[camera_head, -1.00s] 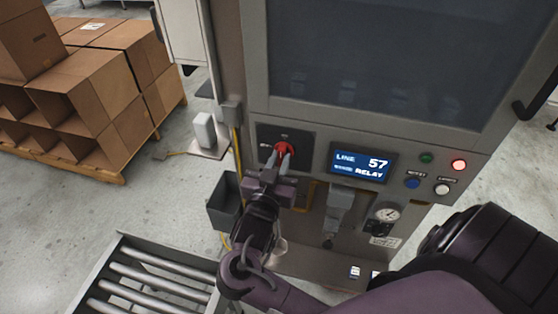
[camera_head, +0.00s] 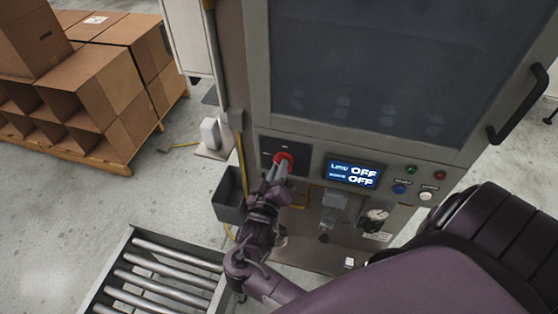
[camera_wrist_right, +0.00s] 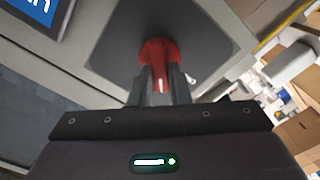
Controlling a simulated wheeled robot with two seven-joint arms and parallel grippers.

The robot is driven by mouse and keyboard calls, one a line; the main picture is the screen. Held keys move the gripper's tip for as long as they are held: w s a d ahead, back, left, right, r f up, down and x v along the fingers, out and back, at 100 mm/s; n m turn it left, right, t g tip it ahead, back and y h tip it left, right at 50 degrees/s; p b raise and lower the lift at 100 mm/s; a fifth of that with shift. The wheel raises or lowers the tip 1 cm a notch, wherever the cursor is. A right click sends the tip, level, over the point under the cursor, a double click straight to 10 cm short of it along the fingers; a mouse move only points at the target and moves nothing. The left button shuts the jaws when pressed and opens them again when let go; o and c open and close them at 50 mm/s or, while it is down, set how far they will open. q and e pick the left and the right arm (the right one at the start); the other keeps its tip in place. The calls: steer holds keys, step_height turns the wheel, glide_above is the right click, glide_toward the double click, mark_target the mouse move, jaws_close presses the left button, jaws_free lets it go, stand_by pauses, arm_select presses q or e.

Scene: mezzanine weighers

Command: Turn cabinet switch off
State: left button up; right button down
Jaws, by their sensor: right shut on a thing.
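The cabinet switch (camera_head: 284,160) is a red rotary knob on a dark square plate on the grey cabinet's front panel. It also shows in the right wrist view (camera_wrist_right: 158,52), between my fingers. My right gripper (camera_head: 277,172) is shut on the red knob; in the right wrist view its two fingers (camera_wrist_right: 160,88) stand on either side of the knob's handle. The cabinet display (camera_head: 353,173) reads OFF on both lines. The red lamp (camera_head: 440,175) at the panel's right looks dim. My left gripper is not in view.
A roller conveyor (camera_head: 137,262) stands at the lower left, and a dark bin (camera_head: 230,196) hangs beside the cabinet. Cardboard boxes (camera_head: 92,84) sit on a pallet at the left. A gauge (camera_head: 377,215) and a black door handle (camera_head: 519,103) project from the cabinet.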

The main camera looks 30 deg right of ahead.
steer(key=n, duration=0.9)
steer(key=shift+a+f+p, duration=0.1)
steer(key=shift+f+p, duration=0.15)
steer(key=shift+p, duration=0.15)
steer(key=shift+n, duration=0.4)
steer(key=c, duration=1.4)
jaws_free()
steer(key=shift+o, duration=0.2)
steer(key=shift+w, duration=0.1)
